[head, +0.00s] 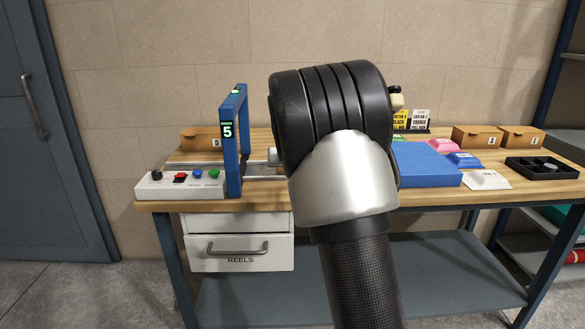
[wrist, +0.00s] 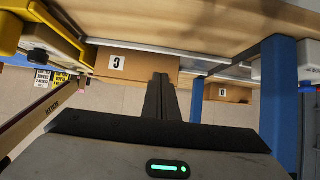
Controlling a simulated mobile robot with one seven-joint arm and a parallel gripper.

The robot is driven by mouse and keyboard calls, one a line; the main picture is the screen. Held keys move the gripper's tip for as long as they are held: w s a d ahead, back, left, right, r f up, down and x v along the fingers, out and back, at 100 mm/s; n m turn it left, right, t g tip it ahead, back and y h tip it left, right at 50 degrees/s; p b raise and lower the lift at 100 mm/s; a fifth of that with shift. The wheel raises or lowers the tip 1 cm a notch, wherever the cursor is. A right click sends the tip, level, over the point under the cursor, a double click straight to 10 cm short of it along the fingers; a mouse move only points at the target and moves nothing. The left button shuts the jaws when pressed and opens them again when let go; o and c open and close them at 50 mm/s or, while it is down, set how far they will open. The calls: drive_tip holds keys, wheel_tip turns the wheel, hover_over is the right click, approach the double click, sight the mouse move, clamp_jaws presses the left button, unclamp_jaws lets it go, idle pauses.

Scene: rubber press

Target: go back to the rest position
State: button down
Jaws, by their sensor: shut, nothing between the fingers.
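My gripper (wrist: 161,82) shows in the wrist view, with its two dark fingers together and nothing between them. It points toward a brown cardboard box (wrist: 134,62) with an upside-down letter label; I cannot tell the exact gap. In the head view my black and silver arm fills the middle and hides my gripper and the centre of the bench. A blue press frame (head: 236,140) with a green "5" on its display stands left of my arm. A blue upright (wrist: 279,105) stands right of my gripper in the wrist view.
A control box (head: 183,185) with coloured buttons sits at the left end of the wooden bench (head: 455,204). A blue block (head: 426,166), pink and blue pieces, a black tray (head: 543,168) and cardboard boxes (head: 478,136) crowd the right side. The "REELS" drawer (head: 240,254) is below.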

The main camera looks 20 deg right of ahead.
drive_tip(key=shift+s+a+f, duration=0.1)
drive_tip(key=shift+s+a, duration=0.05)
drive_tip(key=shift+s, duration=0.25)
drive_tip(key=shift+s+a+f, duration=0.1)
drive_tip(key=shift+s, duration=0.3)
drive_tip(key=s+a+r+g+y, duration=0.1)
drive_tip(key=s+r, duration=0.2)
drive_tip(key=s, duration=0.2)
drive_tip(key=s+a+r, duration=0.2)
drive_tip(key=s, duration=0.3)
drive_tip(key=s+a+n+g+y, duration=0.1)
drive_tip(key=s+a, duration=0.2)
drive_tip(key=s, duration=0.8)
drive_tip(key=s+a+n+g, duration=0.1)
drive_tip(key=s+a+g, duration=0.15)
drive_tip(key=s, duration=0.95)
drive_tip(key=s+a+n+g+y, duration=0.1)
drive_tip(key=s+a, duration=0.3)
drive_tip(key=s, duration=0.7)
wheel_tip(320, 180, up, 21)
drive_tip(key=p, duration=2.2)
drive_tip(key=shift+s+a, duration=0.15)
drive_tip(key=shift+s, duration=0.2)
